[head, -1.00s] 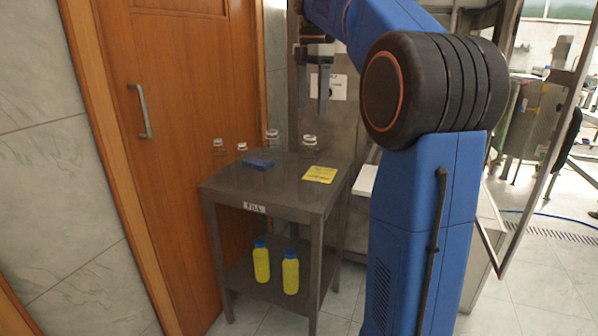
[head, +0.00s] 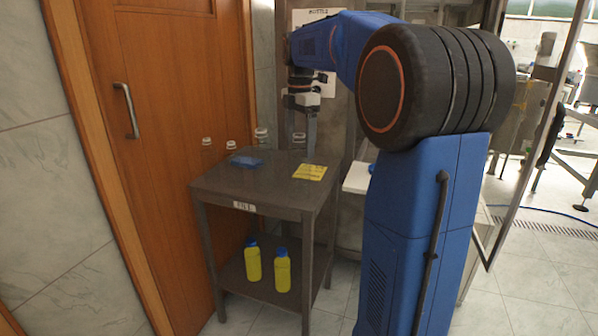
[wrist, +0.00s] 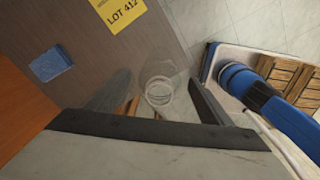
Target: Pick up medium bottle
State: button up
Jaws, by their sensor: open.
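Several clear bottles with pale rims stand along the back of the dark metal table (head: 230,185). One clear bottle (head: 299,138) stands at the back right, close to my gripper (head: 303,128). In the wrist view this bottle (wrist: 159,92) shows between the two fingers of my gripper (wrist: 160,88). The gripper is open and points down, and contact with the bottle cannot be made out. The other clear bottles stand to the left: a taller-looking one (head: 262,136) and two smaller ones (head: 231,146) and (head: 207,142). Which is medium is not labelled.
A yellow lot card (head: 310,172) and a blue block (head: 245,161) lie on the tabletop. Two yellow bottles with blue caps (head: 282,272) stand on the lower shelf. A wooden door (head: 165,130) is close on the left.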

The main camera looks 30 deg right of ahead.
aim_at(299, 156)
jog(key=shift+a+f, duration=0.1)
jog(key=shift+f, duration=2.3)
jog(key=shift+c, duration=0.5)
jog(key=c, duration=1)
jog(key=shift+r, duration=0.15)
